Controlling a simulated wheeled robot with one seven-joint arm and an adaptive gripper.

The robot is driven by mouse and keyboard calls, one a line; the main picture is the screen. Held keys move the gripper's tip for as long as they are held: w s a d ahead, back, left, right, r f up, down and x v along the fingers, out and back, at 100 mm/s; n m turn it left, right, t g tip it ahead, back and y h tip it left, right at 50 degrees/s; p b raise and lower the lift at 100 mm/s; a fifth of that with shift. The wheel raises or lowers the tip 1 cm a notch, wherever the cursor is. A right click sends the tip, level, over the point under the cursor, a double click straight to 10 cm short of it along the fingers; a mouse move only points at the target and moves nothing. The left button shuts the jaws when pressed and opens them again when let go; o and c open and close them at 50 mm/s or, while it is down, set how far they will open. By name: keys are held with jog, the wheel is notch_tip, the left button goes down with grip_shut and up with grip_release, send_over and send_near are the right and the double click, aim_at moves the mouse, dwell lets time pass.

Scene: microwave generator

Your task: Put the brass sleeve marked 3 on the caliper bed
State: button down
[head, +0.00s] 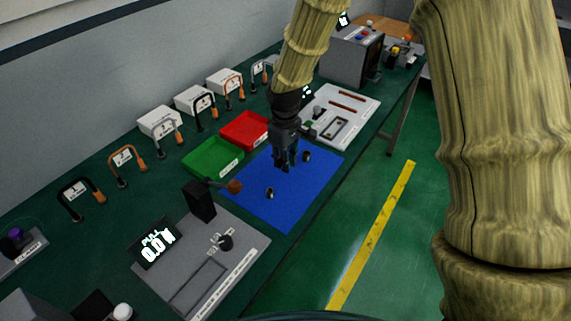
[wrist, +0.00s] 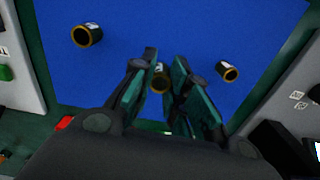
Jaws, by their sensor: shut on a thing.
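My gripper (head: 284,167) is over the blue mat, pointing down. In the wrist view, its fingers (wrist: 160,92) are closed around a brass sleeve (wrist: 160,80) with a dark body and a white label. I cannot read its mark, and the fingers hide it in the head view. Two similar sleeves stand apart from the gripper: one (wrist: 87,35) also shows in the head view (head: 307,157), the other (wrist: 228,71) also in the head view (head: 270,193). Their marks are unreadable. A grey plate (head: 250,243) with a lit display and a rectangular recess, possibly the caliper bed, is nearer the camera.
The blue mat (head: 315,178) has free room around the sleeves. Green (head: 212,158) and red (head: 245,130) trays stand behind it. A pale panel (head: 345,112) stands beyond the mat.

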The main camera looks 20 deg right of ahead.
jog(key=shift+d+r, duration=0.1)
jog(key=shift+r, duration=0.05)
jog(key=shift+w+f+p, duration=0.1)
jog(key=shift+f+p, duration=0.5)
jog(key=shift+f, duration=1.15)
jog(key=shift+f, duration=0.15)
jog(key=c, duration=1.4)
grip_release()
